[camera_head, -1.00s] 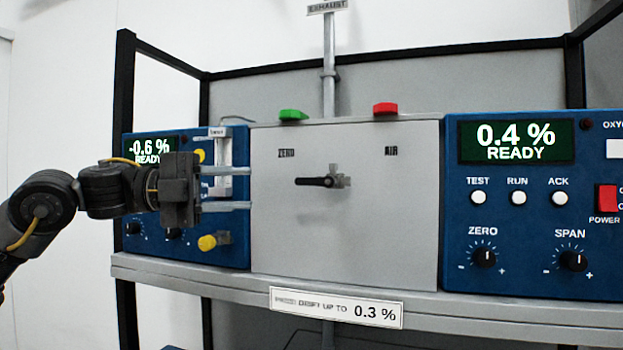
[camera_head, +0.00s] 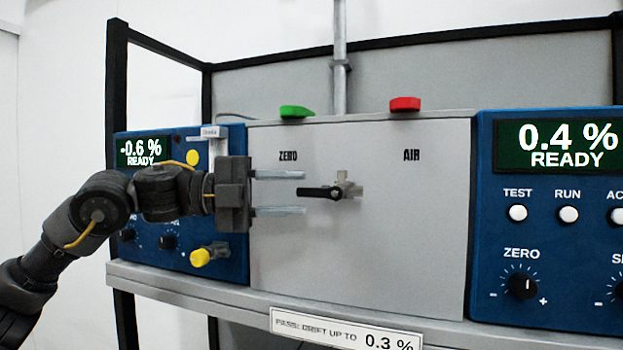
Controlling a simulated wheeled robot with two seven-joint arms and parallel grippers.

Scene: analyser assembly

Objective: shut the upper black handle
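The black handle (camera_head: 320,193) sits on a small metal valve (camera_head: 344,188) in the middle of the grey panel (camera_head: 400,245). It lies level and points left, toward the ZERO label side. My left gripper (camera_head: 304,192) comes in from the left with its two pale fingers apart, one above and one below the handle's height. The fingertips reach about the handle's left end in the picture. I cannot tell whether they touch it. Nothing is held between them. My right gripper is out of view.
A green lever (camera_head: 297,112) and a red lever (camera_head: 405,104) stand on the panel's top edge. Blue instrument boxes flank the panel, the right one (camera_head: 545,230) with buttons and knobs. A yellow-capped knob (camera_head: 201,257) sits below my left gripper. A shelf edge (camera_head: 200,289) runs underneath.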

